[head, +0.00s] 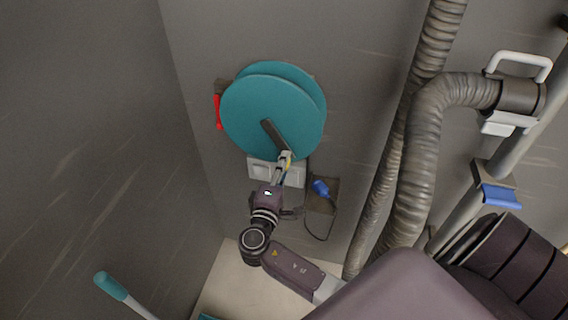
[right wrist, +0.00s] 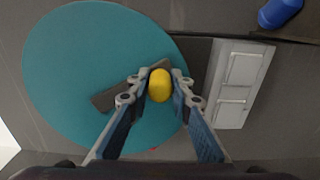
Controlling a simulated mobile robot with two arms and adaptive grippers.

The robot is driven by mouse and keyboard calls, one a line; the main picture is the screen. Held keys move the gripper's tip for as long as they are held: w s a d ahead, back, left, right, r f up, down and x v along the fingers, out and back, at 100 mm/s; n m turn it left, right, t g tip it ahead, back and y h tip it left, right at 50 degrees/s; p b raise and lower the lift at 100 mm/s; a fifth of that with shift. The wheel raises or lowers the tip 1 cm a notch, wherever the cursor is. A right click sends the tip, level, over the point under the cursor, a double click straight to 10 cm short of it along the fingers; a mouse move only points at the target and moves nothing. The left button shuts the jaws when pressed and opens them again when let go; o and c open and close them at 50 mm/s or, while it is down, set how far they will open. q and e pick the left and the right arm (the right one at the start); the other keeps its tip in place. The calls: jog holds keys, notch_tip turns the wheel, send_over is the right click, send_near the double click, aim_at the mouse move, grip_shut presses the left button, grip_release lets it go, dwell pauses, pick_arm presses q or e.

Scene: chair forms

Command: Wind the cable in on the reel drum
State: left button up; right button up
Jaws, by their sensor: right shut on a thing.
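The teal reel drum (head: 262,108) is fixed on the grey wall, and its round face fills the left of the right wrist view (right wrist: 75,70). A dark crank arm (head: 274,133) runs from the drum's middle down to the right. A yellow crank knob (right wrist: 159,85) is at its outer end. My right gripper (head: 285,158) is shut on this knob, with a finger on either side in the right wrist view (right wrist: 160,80). A blue plug (head: 320,187) with a thin dark cable (head: 312,235) hangs right of the gripper. My left gripper is not in view.
A white wall panel (head: 262,174) lies below the drum, behind my right gripper. Thick ribbed hoses (head: 424,150) run down the wall at the right. A red part (head: 218,112) shows at the drum's left edge. A teal-ended handle (head: 110,285) stands at the lower left.

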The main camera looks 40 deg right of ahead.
jog(key=o, duration=0.5)
jog(key=shift+c, duration=0.2)
jog(key=s+d+r+p, duration=0.1)
jog(key=p, duration=0.1)
jog(key=s+d+r+p, duration=0.1)
jog(key=r, duration=0.1)
jog(key=shift+s+d+r+p, duration=0.1)
jog(key=shift+s+r+p, duration=0.15)
jog(key=shift+r+p, duration=0.1)
jog(key=shift+s+f, duration=0.1)
